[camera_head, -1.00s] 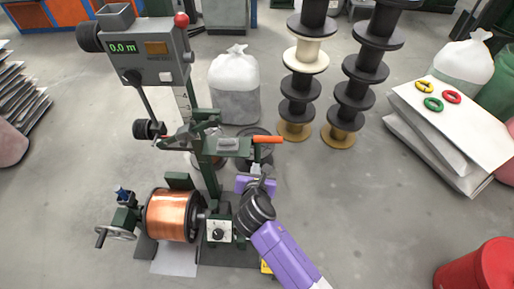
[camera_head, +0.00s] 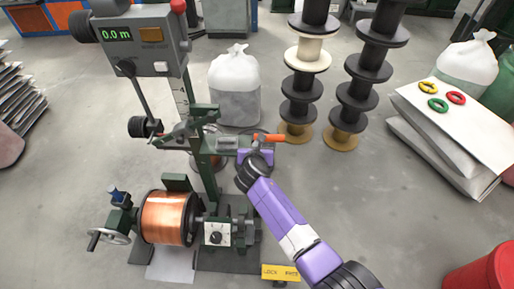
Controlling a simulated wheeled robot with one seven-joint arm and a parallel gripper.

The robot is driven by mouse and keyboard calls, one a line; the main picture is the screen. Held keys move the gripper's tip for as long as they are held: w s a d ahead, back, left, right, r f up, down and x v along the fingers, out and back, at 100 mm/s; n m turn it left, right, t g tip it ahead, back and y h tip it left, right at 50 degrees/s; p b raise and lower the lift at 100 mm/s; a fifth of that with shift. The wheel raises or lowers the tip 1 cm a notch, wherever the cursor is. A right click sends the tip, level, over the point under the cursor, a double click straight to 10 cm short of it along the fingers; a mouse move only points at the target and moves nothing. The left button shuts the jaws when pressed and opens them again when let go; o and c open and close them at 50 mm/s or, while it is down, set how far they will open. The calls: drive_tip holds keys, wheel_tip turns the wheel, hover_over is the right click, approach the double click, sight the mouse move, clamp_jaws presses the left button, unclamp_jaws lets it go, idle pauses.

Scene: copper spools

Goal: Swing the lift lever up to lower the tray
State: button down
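The lift lever's orange handle (camera_head: 270,138) sticks out to the right, roughly level, from the green machine frame (camera_head: 205,165). My gripper (camera_head: 256,146) is at the handle's left part, its fingers pointing up and overlapping it in the view. Its wrist hides part of the join, so I cannot tell whether the fingers touch the handle or how far they are closed. A copper wire spool (camera_head: 168,217) sits on the machine's low shaft. I cannot make out clearly which part is the tray.
A control box (camera_head: 145,48) showing 0.0 m tops the machine. A yellow label plate (camera_head: 281,272) lies by its base. Stacked black spools (camera_head: 354,93) and a white sack (camera_head: 234,88) stand behind.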

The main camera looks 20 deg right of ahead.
drive_tip(key=shift+w+d+f, duration=0.15)
drive_tip(key=shift+w+f, duration=0.2)
drive_tip(key=shift+w, duration=0.2)
drive_tip(key=shift+w, duration=0.1)
